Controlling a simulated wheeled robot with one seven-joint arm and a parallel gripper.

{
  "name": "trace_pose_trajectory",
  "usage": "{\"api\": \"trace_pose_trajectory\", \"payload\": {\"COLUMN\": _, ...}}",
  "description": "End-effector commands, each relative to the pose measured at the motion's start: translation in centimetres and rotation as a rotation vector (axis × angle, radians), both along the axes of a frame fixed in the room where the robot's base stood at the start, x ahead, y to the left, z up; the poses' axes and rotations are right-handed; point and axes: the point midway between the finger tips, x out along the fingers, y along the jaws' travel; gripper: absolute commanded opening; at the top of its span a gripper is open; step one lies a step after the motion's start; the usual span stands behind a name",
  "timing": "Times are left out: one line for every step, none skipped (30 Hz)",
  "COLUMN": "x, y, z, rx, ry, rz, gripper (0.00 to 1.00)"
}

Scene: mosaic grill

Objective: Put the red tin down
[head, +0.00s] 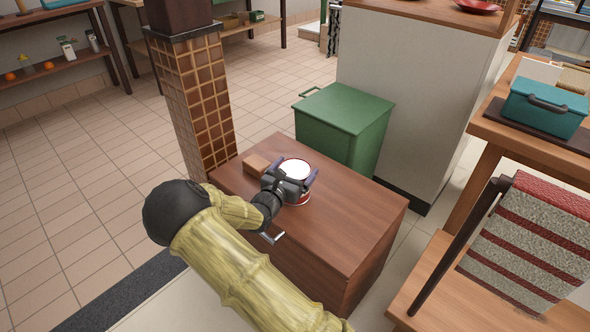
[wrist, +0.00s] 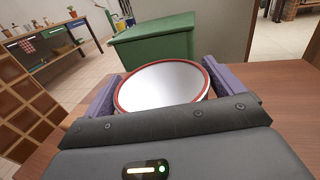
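The red tin (head: 295,169) has a pale top with a red rim and is upright at the wooden cabinet top (head: 340,205). I cannot tell whether its base touches the wood. My gripper (head: 291,174) has its two purple fingers on opposite sides of the tin, close against it. In the wrist view the tin's round top (wrist: 163,86) fills the space between the fingers (wrist: 163,88). The tin's near side is partly hidden by my gripper.
A small brown block (head: 256,165) lies left of the tin, close to my gripper. A tiled pillar (head: 201,100) rises behind it to the left. A green bin (head: 343,125) stands behind the cabinet. The cabinet top's right side is clear.

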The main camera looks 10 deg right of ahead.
Motion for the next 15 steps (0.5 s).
{"api": "trace_pose_trajectory", "payload": {"x": 0.0, "y": 0.0, "z": 0.0, "rx": 0.0, "ry": 0.0, "rz": 0.0, "gripper": 1.0}}
{"api": "trace_pose_trajectory", "payload": {"x": 0.0, "y": 0.0, "z": 0.0, "rx": 0.0, "ry": 0.0, "rz": 0.0, "gripper": 1.0}}
{"api": "trace_pose_trajectory", "payload": {"x": 0.0, "y": 0.0, "z": 0.0, "rx": 0.0, "ry": 0.0, "rz": 0.0, "gripper": 1.0}}
{"api": "trace_pose_trajectory", "payload": {"x": 0.0, "y": 0.0, "z": 0.0, "rx": 0.0, "ry": 0.0, "rz": 0.0, "gripper": 1.0}}
{"api": "trace_pose_trajectory", "payload": {"x": 0.0, "y": 0.0, "z": 0.0, "rx": 0.0, "ry": 0.0, "rz": 0.0, "gripper": 1.0}}
{"api": "trace_pose_trajectory", "payload": {"x": 0.0, "y": 0.0, "z": 0.0, "rx": 0.0, "ry": 0.0, "rz": 0.0, "gripper": 1.0}}
{"api": "trace_pose_trajectory", "payload": {"x": 0.0, "y": 0.0, "z": 0.0, "rx": 0.0, "ry": 0.0, "rz": 0.0, "gripper": 1.0}}
{"api": "trace_pose_trajectory", "payload": {"x": 0.0, "y": 0.0, "z": 0.1, "rx": 0.0, "ry": 0.0, "rz": 0.0, "gripper": 1.0}}
{"api": "trace_pose_trajectory", "payload": {"x": 0.0, "y": 0.0, "z": 0.2, "rx": 0.001, "ry": -0.001, "rz": 0.0, "gripper": 1.0}}
{"api": "trace_pose_trajectory", "payload": {"x": 0.0, "y": 0.0, "z": 0.4, "rx": 0.001, "ry": -0.001, "rz": 0.0, "gripper": 1.0}}
{"api": "trace_pose_trajectory", "payload": {"x": -0.2, "y": 0.2, "z": 0.3, "rx": 0.001, "ry": 0.001, "rz": 0.001, "gripper": 1.0}}
{"api": "trace_pose_trajectory", "payload": {"x": -0.4, "y": 0.4, "z": 0.4, "rx": 0.001, "ry": 0.002, "rz": 0.002, "gripper": 1.0}}
{"api": "trace_pose_trajectory", "payload": {"x": -0.7, "y": 0.7, "z": 0.4, "rx": 0.001, "ry": 0.002, "rz": 0.002, "gripper": 1.0}}
{"api": "trace_pose_trajectory", "payload": {"x": -0.9, "y": 0.9, "z": 0.4, "rx": 0.001, "ry": 0.002, "rz": 0.002, "gripper": 1.0}}
{"api": "trace_pose_trajectory", "payload": {"x": -1.4, "y": 1.3, "z": 0.4, "rx": 0.001, "ry": 0.003, "rz": 0.002, "gripper": 1.0}}
